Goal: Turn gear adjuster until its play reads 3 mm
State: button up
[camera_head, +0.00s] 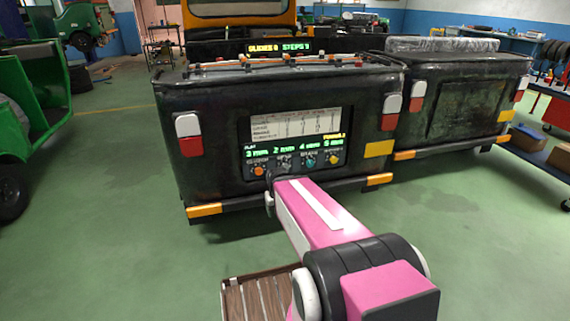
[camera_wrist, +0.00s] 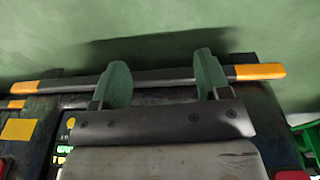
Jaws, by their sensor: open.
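The adjuster panel (camera_head: 295,146) is on the dark rear of the nearer rickshaw, with a printed chart above green readouts. The readouts appear to be 3 mm, 2 mm, 4 mm and 5 mm from left to right. The gear adjuster (camera_head: 284,167) is the second knob, under the 2 mm readout, and my arm's end partly covers it. Orange, teal and yellow knobs sit beside it. My gripper (camera_wrist: 162,80) is open and empty, its two green fingers wide apart. In the wrist view the panel (camera_wrist: 64,152) shows only at the lower left, mostly hidden by my wrist.
The rickshaw's bumper (camera_head: 330,191) with orange ends runs below the panel; the wrist view shows it behind my fingers (camera_wrist: 165,76). A second dark rickshaw body (camera_head: 465,95) stands at the right. A green vehicle (camera_head: 28,120) stands left. The green floor (camera_head: 110,230) is clear at the left.

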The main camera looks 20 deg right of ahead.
jog(key=w+d+f+n+t+h, duration=0.1)
jog(key=w+d+f+n+t, duration=0.1)
jog(key=w+d+t, duration=0.35)
jog(key=w+d+f+n+t, duration=0.1)
jog(key=w+d+f+t, duration=0.1)
jog(key=w, duration=0.7)
jog(key=n+t+y, duration=0.1)
jog(key=n+t, duration=0.6)
jog(key=t, duration=0.2)
send_near(285, 168)
jog(key=w, duration=0.9)
jog(key=shift+w+d, duration=0.15)
jog(key=shift+w, duration=0.2)
jog(key=c, duration=0.9)
